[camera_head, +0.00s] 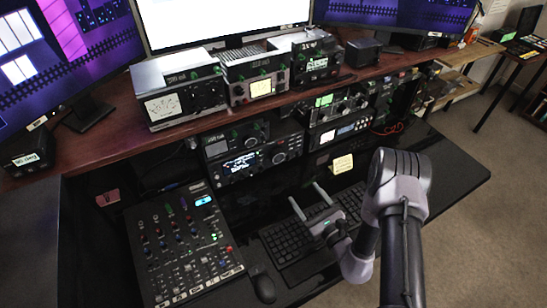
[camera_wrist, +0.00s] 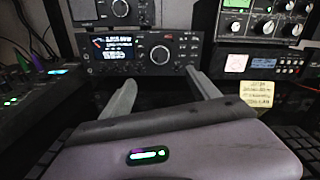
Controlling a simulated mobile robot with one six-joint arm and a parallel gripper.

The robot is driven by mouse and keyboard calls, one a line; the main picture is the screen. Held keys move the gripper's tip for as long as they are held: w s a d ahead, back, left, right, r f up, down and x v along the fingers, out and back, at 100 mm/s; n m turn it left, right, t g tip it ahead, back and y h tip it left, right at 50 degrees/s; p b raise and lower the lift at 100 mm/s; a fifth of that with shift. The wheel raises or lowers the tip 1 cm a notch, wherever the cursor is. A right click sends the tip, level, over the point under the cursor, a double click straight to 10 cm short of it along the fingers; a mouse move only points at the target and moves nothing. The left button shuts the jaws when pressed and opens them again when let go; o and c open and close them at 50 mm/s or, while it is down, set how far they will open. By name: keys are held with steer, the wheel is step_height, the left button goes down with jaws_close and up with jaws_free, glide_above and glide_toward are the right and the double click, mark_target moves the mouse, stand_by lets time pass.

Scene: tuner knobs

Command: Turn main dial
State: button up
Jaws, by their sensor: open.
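The main dial (camera_wrist: 160,55) is a round dark knob on the front of a black radio (camera_wrist: 125,51) with a lit display. In the wrist view the dial is ahead of my gripper (camera_wrist: 138,62), between the two fingers and closer to the right one. In the head view the dial (camera_head: 279,158) is on the right part of the radio (camera_head: 240,166), under the wooden shelf. My gripper (camera_head: 306,194) is open and empty above the keyboard. Its fingers point at the radio and stand apart from the dial.
A keyboard (camera_head: 284,244) lies below my gripper, with a mixer (camera_head: 180,255) and a mouse (camera_head: 262,284) to its left. A yellow note (camera_head: 342,164) is right of the radio. More radios stand on the wooden shelf (camera_head: 100,150) above.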

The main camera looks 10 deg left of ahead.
mark_target(279, 159)
steer(key=b+x, duration=0.3)
steer(key=x, duration=1.4)
steer(key=shift+w+b, duration=0.1)
steer(key=shift+b, duration=0.2)
steer(key=c, duration=1.4)
steer(key=shift+o, duration=0.2)
steer(key=shift+m, duration=0.3)
steer(key=m, duration=0.4)
steer(key=shift+m, duration=2.5)
